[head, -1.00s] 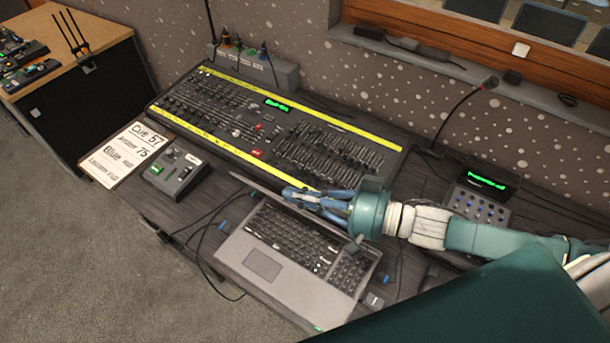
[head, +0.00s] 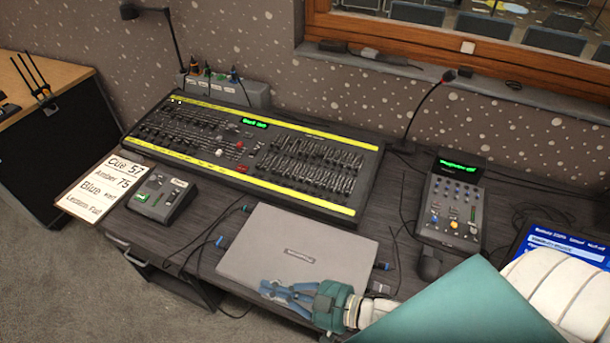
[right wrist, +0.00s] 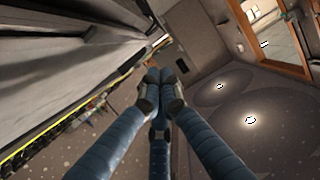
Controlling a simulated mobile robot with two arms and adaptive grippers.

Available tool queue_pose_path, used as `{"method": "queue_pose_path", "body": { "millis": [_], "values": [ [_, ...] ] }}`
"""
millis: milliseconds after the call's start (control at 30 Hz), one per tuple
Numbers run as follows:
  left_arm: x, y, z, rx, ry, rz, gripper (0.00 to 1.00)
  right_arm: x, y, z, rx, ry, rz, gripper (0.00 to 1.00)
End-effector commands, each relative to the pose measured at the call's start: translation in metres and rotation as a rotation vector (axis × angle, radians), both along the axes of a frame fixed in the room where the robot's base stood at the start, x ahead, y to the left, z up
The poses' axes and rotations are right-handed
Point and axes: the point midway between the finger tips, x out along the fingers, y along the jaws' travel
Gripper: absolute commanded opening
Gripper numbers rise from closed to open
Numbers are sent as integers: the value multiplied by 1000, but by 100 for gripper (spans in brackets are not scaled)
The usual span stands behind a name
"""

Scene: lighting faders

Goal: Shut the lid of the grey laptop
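The grey laptop (head: 300,250) lies on the dark desk in front of the mixing console, and its lid is down flat over the keyboard. A small logo shows on the lid. My right gripper (head: 266,288) reaches in from the right in the head view, over the front part of the lid. Its blue fingers come together at the tips in the right wrist view (right wrist: 160,80), with nothing seen between them. I cannot tell whether the fingers touch the lid. My left gripper is in neither view.
A fader console (head: 250,158) with yellow edge strips stands behind the laptop. A small fader box (head: 162,197) and a cue card (head: 103,187) lie to the left. A smaller controller (head: 452,205), a mouse (head: 430,264) and a blue-lit screen (head: 560,250) are at the right.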

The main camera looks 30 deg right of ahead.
Motion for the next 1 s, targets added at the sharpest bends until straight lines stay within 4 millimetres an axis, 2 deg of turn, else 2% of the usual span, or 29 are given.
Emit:
{"method": "queue_pose_path", "body": {
  "millis": [33, 100, 300, 500, 1000],
  "values": [
    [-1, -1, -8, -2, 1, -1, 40, -2, 2, -12, -19, -15, -3, 0],
    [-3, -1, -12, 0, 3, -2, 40, -3, 3, -21, -37, -28, -1, 0],
    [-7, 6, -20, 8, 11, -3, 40, -4, 6, -38, -33, -27, 0, 0],
    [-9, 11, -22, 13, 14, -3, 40, -5, 7, -44, -33, -27, 1, 0],
    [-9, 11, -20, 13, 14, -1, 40, -6, 7, -44, -34, -24, 2, 0]
  ]
}}
